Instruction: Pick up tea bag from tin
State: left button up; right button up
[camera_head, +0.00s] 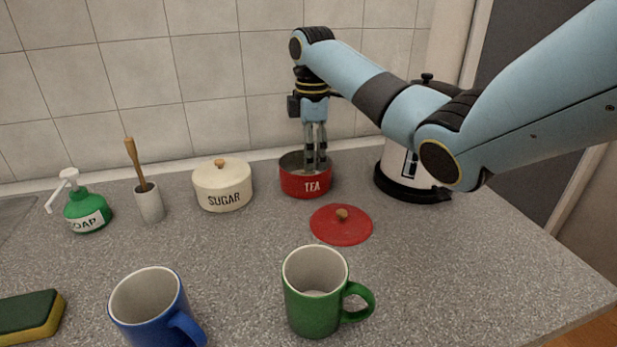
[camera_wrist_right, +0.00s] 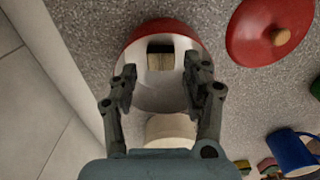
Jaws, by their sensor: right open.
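The red tea tin (camera_head: 306,186) stands uncovered on the counter near the tiled wall. In the right wrist view its pale inside (camera_wrist_right: 150,98) shows, with a small tan and dark tea bag (camera_wrist_right: 160,58) in it. My right gripper (camera_head: 316,166) points straight down with its fingertips at the tin's mouth. In the right wrist view the right gripper (camera_wrist_right: 163,88) is open, its two fingers apart and nothing between them. The tea bag shows beyond the fingertips. The tin's red lid (camera_head: 341,228) lies on the counter in front of it. My left gripper is out of view.
A cream sugar tin (camera_head: 223,187) stands close left of the tea tin, and a white kettle (camera_head: 397,166) stands to its right. A green mug (camera_head: 313,300) and a blue mug (camera_head: 150,308) stand in front. The counter (camera_head: 450,270) at the right is clear.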

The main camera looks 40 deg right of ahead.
aim_at(311, 173)
notch_tip(311, 173, down, 4)
jog(key=shift+f, duration=0.25)
jog(key=c, duration=0.4)
jog(key=shift+c, duration=0.2)
